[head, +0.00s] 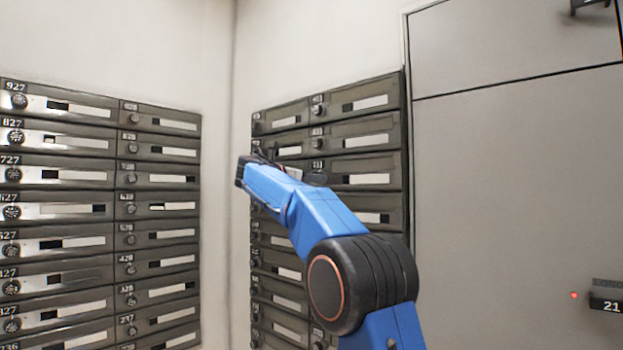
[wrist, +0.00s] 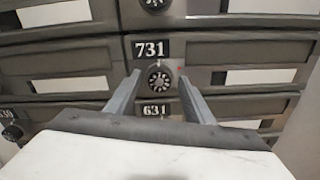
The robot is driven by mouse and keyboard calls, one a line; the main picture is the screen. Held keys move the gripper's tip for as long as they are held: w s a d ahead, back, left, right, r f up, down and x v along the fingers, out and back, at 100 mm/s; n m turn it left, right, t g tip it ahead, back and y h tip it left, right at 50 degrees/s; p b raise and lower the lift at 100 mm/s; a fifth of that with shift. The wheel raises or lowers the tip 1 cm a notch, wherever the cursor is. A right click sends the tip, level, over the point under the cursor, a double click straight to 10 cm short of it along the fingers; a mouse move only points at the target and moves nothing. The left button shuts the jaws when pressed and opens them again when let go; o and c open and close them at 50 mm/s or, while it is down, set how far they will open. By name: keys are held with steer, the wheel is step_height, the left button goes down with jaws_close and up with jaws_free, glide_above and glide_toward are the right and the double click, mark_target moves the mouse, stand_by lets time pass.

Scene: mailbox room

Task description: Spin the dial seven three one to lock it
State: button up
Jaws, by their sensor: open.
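In the wrist view the mailbox marked 731 (wrist: 225,53) is straight ahead, with its number plate above a round dial (wrist: 158,79). The dial is dark with light marks around its edge. A tiny red spot shows just right of it. My gripper (wrist: 157,78) is open, with one finger on each side of the dial as seen from the wrist. I cannot tell whether the fingers touch it. In the head view my blue arm reaches to the right-hand bank of mailboxes (head: 374,155), and its end hides the dial there.
Another mailbox, marked 631 (wrist: 155,109), sits just below, partly hidden by my gripper. A second bank of mailboxes (head: 75,149) stands on the left wall. A large grey door (head: 515,190) is at the right, with a red light (head: 574,295) beside a 21 plate.

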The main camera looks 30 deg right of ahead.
steer(key=c, duration=1)
steer(key=shift+c, duration=0.2)
steer(key=shift+m, duration=0.3)
steer(key=shift+f+m, duration=0.2)
steer(key=shift+m, duration=8.4)
steer(key=shift+f+m, duration=0.15)
steer(key=shift+m, duration=8.45)
